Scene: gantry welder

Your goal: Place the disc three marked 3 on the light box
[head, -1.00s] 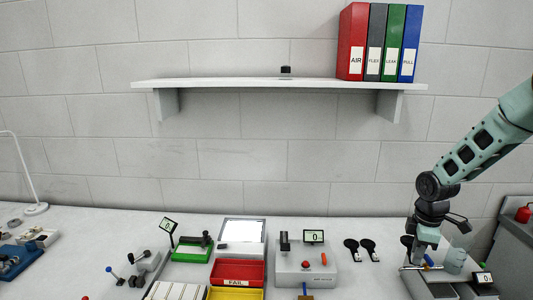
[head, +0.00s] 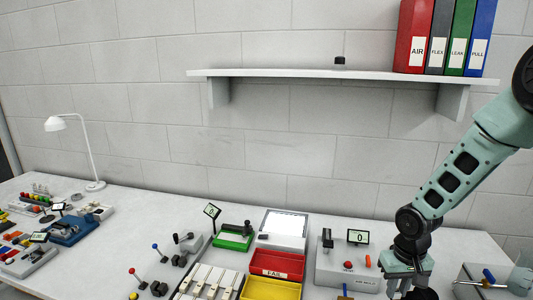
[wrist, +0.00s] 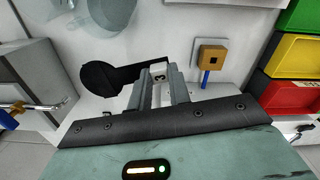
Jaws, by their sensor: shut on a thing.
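In the wrist view, my gripper (wrist: 160,82) is shut on the handle of a black disc (wrist: 102,78). A white label marked 3 shows between the fingers, and the round end sticks out to the left. The light box (head: 284,224), a flat grey case with a bright white top, lies on the bench left of my gripper, behind the red tray. Its top looks bare.
A grey box with a display (head: 358,237) stands between the light box and my gripper. The red FAIL tray (head: 278,264) and yellow tray (head: 270,289) lie in front of the light box. A green device (head: 233,237) stands left of it. A shelf (head: 320,75) hangs above.

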